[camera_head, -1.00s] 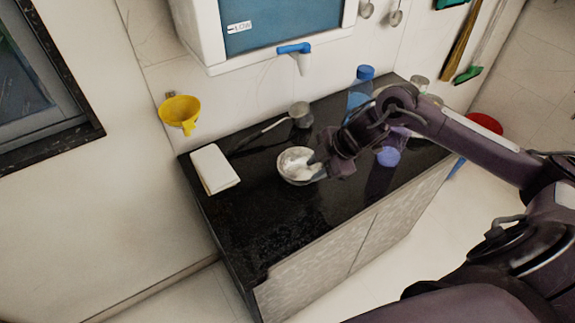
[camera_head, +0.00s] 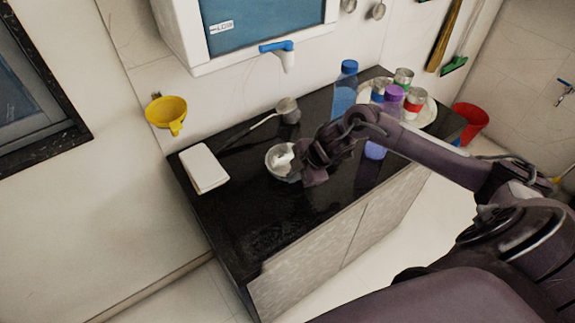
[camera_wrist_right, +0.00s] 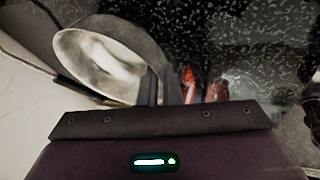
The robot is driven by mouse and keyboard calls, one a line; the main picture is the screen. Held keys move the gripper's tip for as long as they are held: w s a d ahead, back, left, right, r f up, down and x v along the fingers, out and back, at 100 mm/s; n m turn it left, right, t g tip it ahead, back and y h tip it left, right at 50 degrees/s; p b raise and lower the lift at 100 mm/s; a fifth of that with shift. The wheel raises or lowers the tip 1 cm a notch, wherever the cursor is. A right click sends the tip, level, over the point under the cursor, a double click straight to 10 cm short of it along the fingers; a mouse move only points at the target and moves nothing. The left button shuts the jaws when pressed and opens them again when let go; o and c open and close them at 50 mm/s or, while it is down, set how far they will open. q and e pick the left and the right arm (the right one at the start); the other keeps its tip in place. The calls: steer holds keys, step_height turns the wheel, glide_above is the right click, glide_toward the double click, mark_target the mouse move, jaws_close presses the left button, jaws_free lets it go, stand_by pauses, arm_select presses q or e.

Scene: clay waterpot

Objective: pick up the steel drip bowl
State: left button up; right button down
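The steel drip bowl (camera_head: 273,161) is a shiny round bowl on the black counter, left of my right gripper (camera_head: 297,159). In the right wrist view the bowl (camera_wrist_right: 95,60) fills the upper left, its inside facing the camera. There my right gripper's fingers (camera_wrist_right: 160,88) are close together at the bowl's right edge. Its wall runs in between them, so the gripper looks shut on the rim. I cannot tell whether the bowl is clear of the counter. My left gripper is not in view.
A white folded cloth or block (camera_head: 204,168) lies left of the bowl and a ladle (camera_head: 288,107) behind it. A blue-capped bottle (camera_head: 345,90) and a plate (camera_head: 430,115) with several cans stand to the right. A blue tap (camera_head: 277,47) hangs above. The front left counter is clear.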

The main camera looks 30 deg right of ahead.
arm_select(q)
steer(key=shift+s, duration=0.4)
arm_select(e)
steer(key=shift+r, duration=0.1)
